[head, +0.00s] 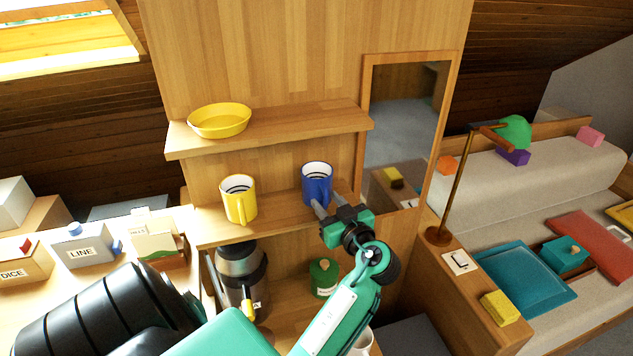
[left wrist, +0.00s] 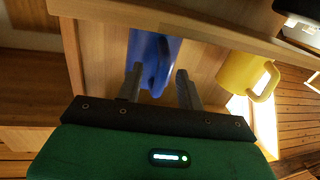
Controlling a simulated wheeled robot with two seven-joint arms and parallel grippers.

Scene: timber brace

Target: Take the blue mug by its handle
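The blue mug (head: 316,180) stands upright on the lower shelf, to the right of the yellow mug (head: 238,198). My left gripper (head: 327,201) is in front of the blue mug, its two fingers pointing at the mug's near side. In the left wrist view the fingers of the gripper (left wrist: 160,72) are apart, with the blue mug (left wrist: 145,48) and its handle showing between them. Whether a finger touches the mug I cannot tell. The yellow mug (left wrist: 240,72) is off to the side there. My right gripper is not in view.
A yellow bowl (head: 219,120) sits on the upper shelf (head: 290,124). The lower shelf (head: 275,217) has clear board between the mugs. A steel flask (head: 242,275) and a green canister (head: 323,278) stand below. A mirror (head: 402,130) is to the right.

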